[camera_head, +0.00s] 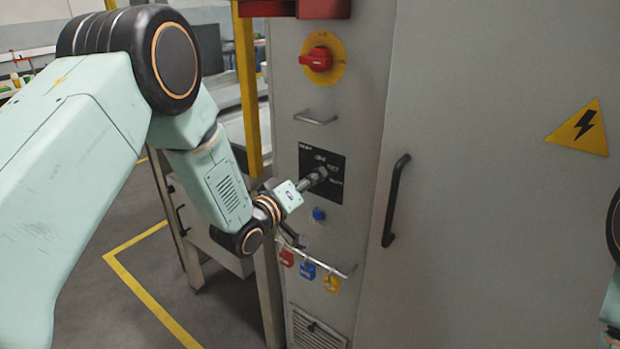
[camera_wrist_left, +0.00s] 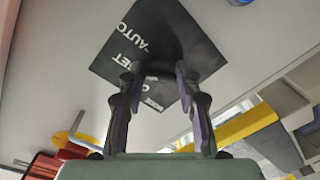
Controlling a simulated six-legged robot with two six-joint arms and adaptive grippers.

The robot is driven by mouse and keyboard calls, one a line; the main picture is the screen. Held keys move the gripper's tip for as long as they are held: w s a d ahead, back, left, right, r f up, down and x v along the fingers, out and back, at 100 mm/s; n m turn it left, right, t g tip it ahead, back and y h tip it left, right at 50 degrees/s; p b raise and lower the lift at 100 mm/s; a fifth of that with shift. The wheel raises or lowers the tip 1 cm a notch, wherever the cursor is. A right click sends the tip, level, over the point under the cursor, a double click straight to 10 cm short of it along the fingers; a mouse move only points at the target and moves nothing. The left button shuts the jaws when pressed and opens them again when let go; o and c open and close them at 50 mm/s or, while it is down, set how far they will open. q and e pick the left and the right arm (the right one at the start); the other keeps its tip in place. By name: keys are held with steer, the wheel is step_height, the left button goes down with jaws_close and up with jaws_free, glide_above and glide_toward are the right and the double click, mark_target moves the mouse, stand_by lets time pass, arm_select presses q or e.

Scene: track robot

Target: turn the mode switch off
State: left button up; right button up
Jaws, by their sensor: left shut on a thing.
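The mode switch (camera_wrist_left: 160,66) is a dark knob on a black plate (camera_head: 309,155) with white lettering, on the grey cabinet front. The plate also shows in the left wrist view (camera_wrist_left: 185,30), with "AUTO" and "SET" readable. My left gripper (camera_head: 322,174) reaches the plate from the lower left and is shut on the knob. In the left wrist view its two fingers (camera_wrist_left: 160,80) stand either side of the knob. The knob is mostly hidden by the fingers and blends with the plate, so its exact pointing is unclear. My right gripper is out of view.
A red rotary switch on a yellow disc (camera_head: 341,61) sits above the plate, with a metal handle (camera_head: 315,118) between. A blue button (camera_head: 318,214) and a rail with coloured tags (camera_head: 308,270) are below. A black door handle (camera_head: 395,200) stands out at right.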

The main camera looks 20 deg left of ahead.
arm_select(q)
steer(key=n, duration=0.5)
steer(key=n+p, duration=0.1)
steer(key=n, duration=0.4)
steer(key=shift+w+a+r+h+p, duration=0.1)
steer(key=shift+r+h+p, duration=0.1)
steer(key=shift+h+p, duration=0.1)
steer(key=shift+n, duration=0.4)
steer(key=o, duration=1.1)
steer(key=shift+c, duration=0.2)
steer(key=shift+f+g, duration=0.1)
steer(key=shift+g, duration=0.2)
steer(key=v, duration=1.2)
